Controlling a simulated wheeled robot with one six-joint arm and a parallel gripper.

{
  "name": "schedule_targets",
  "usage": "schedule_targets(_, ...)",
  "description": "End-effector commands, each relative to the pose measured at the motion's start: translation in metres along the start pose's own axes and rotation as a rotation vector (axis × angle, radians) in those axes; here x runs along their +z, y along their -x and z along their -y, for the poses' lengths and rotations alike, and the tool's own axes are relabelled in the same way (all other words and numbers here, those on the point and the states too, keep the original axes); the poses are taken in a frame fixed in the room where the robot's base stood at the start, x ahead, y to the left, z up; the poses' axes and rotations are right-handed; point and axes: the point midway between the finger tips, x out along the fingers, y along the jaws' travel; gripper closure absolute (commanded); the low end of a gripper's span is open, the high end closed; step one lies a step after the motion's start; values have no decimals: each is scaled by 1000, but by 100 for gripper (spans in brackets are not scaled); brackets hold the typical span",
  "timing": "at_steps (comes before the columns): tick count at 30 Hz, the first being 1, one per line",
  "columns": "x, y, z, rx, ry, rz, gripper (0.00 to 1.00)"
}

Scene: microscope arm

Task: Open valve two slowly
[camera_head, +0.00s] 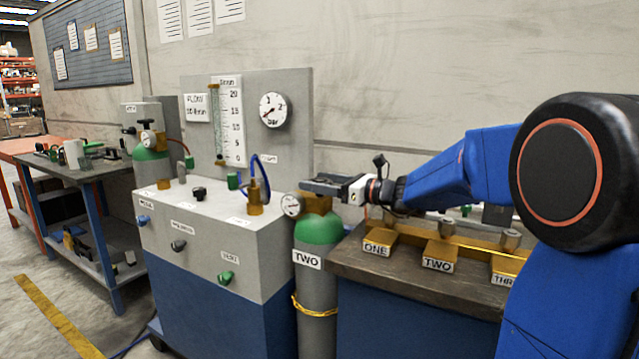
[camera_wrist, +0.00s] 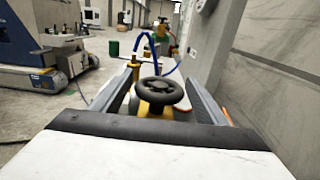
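The gas cylinder labelled TWO (camera_head: 318,232) stands upright beside the grey panel, with a green shoulder, a brass valve body (camera_head: 318,204) and a round gauge (camera_head: 291,206). My gripper (camera_head: 315,186) reaches in from the right, level, at the top of this valve. In the wrist view the black valve handwheel (camera_wrist: 160,90) lies between the two fingers of my gripper (camera_wrist: 161,72). The fingers are apart, with a small gap seen on each side of the wheel. In the head view the gripper hides the handwheel.
A grey test cabinet (camera_head: 215,225) with knobs, a flow tube and a blue hose (camera_head: 262,170) stands left of the cylinder. A bench (camera_head: 400,272) at right holds brass blocks labelled ONE, TWO and THREE. Another green-topped cylinder (camera_head: 150,155) stands further left.

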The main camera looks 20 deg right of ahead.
Motion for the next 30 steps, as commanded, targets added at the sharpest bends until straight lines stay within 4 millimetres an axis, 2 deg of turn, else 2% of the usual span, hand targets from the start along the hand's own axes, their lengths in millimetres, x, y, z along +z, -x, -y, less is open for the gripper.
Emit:
schedule_targets(1, 0, 0, 0, 0, 0, 0, 46)
schedule_targets(4, 0, 0, 0, 0, 0, 0, 68)
schedule_targets(11, 0, -1, 1, 29, 0, 0, 68)
schedule_targets(30, 0, -1, 1, 456, 1, 2, 68)
